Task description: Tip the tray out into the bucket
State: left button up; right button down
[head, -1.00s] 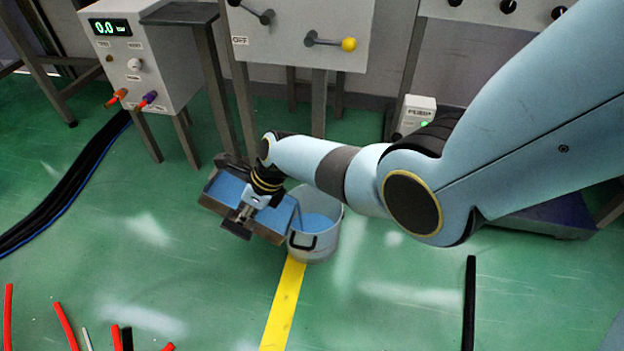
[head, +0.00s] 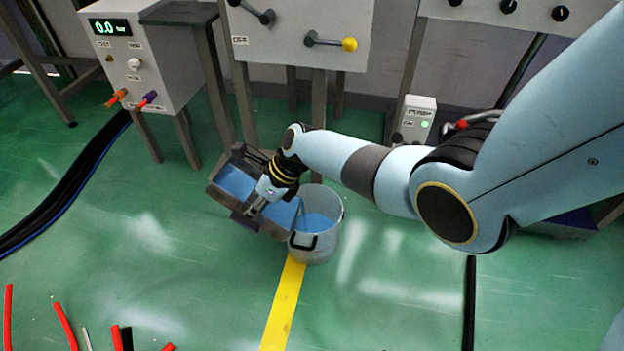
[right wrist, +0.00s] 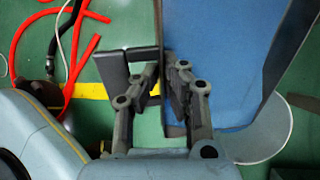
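The tray (head: 215,192) is a grey, shallow box holding blue liquid. It is tilted, with its lower right end at the rim of the bucket (head: 318,246). The bucket is a pale metal pail with a dark handle, standing on the floor with blue liquid inside. A thin pale-blue streak shows between the tray's end and the bucket. My right gripper (head: 250,210) is shut on the tray's near side. In the right wrist view, the fingers (right wrist: 160,95) close around the tray's grey edge, with the blue liquid (right wrist: 225,60) beside them. My left gripper is not in view.
A grey cabinet with levers (head: 300,35) and a box with a display (head: 145,60) stand behind. A small switch box (head: 415,118) has a green light. Red hose pieces (head: 64,325) lie at front left. A yellow floor stripe (head: 283,310) runs from the bucket.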

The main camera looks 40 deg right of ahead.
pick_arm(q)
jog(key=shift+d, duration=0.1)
pick_arm(e)
jog(key=shift+s+d+r+y, duration=0.1)
jog(key=shift+d+r+y, duration=0.2)
jog(key=shift+d, duration=0.05)
jog(key=shift+d+r, duration=0.15)
jog(key=shift+r, duration=0.05)
pick_arm(q)
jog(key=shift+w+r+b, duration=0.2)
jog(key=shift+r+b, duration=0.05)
jog(key=shift+b, duration=0.1)
pick_arm(e)
jog(key=shift+s, duration=0.1)
jog(key=shift+d+r, duration=0.1)
jog(key=shift+d, duration=0.05)
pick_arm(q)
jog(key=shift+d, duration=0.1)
pick_arm(e)
jog(key=shift+y, duration=0.3)
jog(key=shift+s+d+r+t, duration=0.1)
jog(key=shift+d+r+t, duration=0.1)
jog(key=shift+t, duration=0.1)
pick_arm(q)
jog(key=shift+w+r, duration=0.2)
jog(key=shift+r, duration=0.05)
